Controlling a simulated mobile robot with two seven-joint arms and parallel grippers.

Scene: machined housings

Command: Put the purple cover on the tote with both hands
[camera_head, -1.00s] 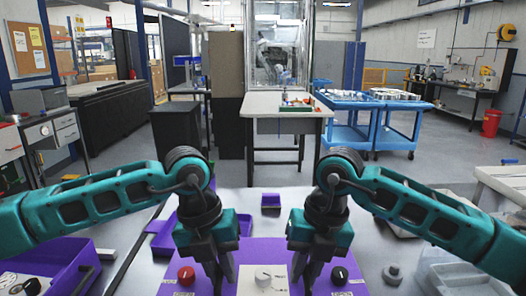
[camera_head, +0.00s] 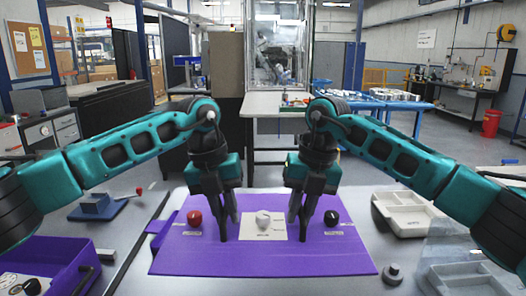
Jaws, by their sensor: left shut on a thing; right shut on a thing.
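The purple cover (camera_head: 265,262) is a flat panel with a red knob (camera_head: 194,218), a pale knob on a white plate (camera_head: 263,219) and a black knob (camera_head: 331,218). My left gripper (camera_head: 228,226) is shut on the cover left of the white plate. My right gripper (camera_head: 298,228) is shut on it to the right. The gripped spots are hidden behind the fingers. A purple edge (camera_head: 160,234) shows beyond the cover's left side, perhaps the tote; the cover hides the rest. I cannot tell whether they touch.
An open purple bin (camera_head: 45,262) with dark parts stands at lower left. A table and blue carts (camera_head: 385,105) stand behind.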

